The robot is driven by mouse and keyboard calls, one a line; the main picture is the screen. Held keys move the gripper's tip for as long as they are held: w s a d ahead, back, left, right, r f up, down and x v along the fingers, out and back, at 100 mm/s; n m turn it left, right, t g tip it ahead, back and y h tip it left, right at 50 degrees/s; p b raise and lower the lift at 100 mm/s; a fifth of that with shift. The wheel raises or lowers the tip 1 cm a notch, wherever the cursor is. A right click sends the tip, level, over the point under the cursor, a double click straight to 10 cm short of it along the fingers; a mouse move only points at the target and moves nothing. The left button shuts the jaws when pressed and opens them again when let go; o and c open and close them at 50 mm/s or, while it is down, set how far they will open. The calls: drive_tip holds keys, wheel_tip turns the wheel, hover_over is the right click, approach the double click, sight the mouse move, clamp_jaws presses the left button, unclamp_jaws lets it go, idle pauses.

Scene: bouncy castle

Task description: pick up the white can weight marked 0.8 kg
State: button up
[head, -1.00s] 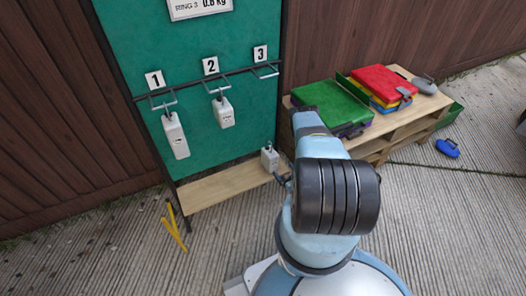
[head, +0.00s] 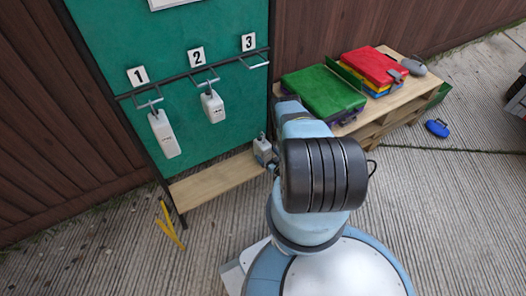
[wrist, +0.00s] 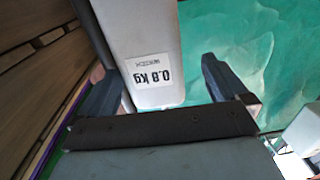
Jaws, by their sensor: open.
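The white can weight (wrist: 145,35) with a 0.8 kg label stands between the two dark fingers of my gripper (wrist: 163,88) in the wrist view. Its label shows upside down. The fingers are apart, with a clear gap to the right finger; the left finger is close to its side, and I cannot tell if they touch. In the head view a white weight (head: 262,148) stands on the wooden shelf (head: 215,181) at the foot of the green board, partly hidden by my arm. My gripper is mostly hidden there.
Two white weights hang from hooks 1 (head: 163,134) and 2 (head: 213,107) on the green board (head: 190,70). Hook 3 (head: 255,60) is empty. A pallet table (head: 400,104) with coloured cases stands at the right. A yellow object (head: 168,224) is on the ground.

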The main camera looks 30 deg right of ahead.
sight(262, 147)
drive_tip(key=shift+w+d+r, duration=0.1)
drive_tip(key=shift+w, duration=2.7)
drive_tip(key=c, duration=1.7)
drive_tip(key=shift+c, duration=0.2)
drive_tip(key=shift+r, duration=0.1)
